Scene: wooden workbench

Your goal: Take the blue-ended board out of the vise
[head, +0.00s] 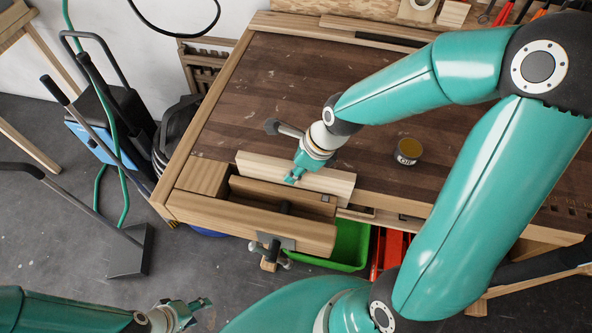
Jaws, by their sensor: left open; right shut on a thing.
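A pale wooden board (333,182) stands on its long edge at the bench-side of the wooden vise (290,232). No blue end shows on it from here. My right gripper (293,178) comes down over the board's middle and is shut on it, hiding part of its top edge. A dark gap shows between the board and the vise's front jaw. Whether the board's lower edge is still inside the vise is hidden. My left gripper (201,311) is open and empty at the bottom left, low in front of the bench and away from the vise.
A small round tin (408,151) stands on the bench (245,105) right of the board. The vise handle (270,249) sticks out in front. A green bin (349,245) and a red bin (391,250) sit below. The bench top's left part is mostly clear.

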